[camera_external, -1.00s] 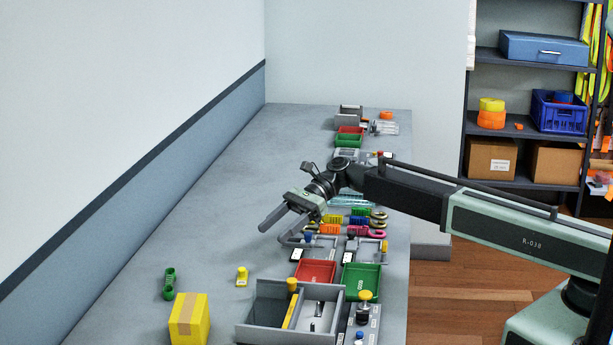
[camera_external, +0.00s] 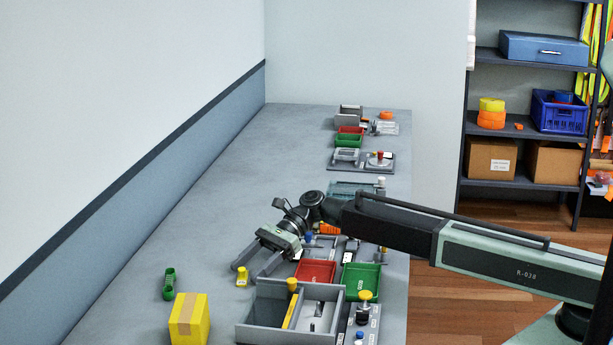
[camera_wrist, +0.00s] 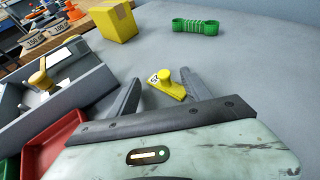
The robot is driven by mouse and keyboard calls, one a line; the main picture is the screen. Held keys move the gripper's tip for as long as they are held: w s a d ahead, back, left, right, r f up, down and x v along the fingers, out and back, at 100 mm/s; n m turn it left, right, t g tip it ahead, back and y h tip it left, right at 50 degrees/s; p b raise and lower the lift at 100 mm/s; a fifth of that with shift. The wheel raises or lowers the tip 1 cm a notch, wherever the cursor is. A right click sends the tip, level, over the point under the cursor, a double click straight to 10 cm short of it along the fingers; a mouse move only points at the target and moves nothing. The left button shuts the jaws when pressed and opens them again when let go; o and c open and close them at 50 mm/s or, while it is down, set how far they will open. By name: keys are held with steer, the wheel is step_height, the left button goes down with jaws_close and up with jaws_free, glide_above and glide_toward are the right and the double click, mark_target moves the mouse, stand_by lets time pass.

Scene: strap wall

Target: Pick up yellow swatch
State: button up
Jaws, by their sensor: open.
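The yellow swatch (camera_external: 242,277) is a small flat yellow piece with a raised round knob and a white label. It lies on the grey bench (camera_external: 220,200), and in the wrist view it shows (camera_wrist: 170,86) just beyond and between my fingers. My gripper (camera_external: 248,271) is open and empty, its two fingers apart and pointing toward the swatch. In the wrist view my gripper (camera_wrist: 157,88) has one finger on each side of the near end of the swatch. I cannot tell how high the fingers are above the bench.
The bench beyond, toward the wall, is clear.

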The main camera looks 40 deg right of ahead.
steer(key=shift+a+f, duration=0.15)
steer(key=shift+a, duration=0.15)
jaws_close()
steer(key=shift+r, duration=0.2)
step_height(320, 180, up, 10)
steer(key=p, duration=1)
steer(key=shift+f, duration=0.15)
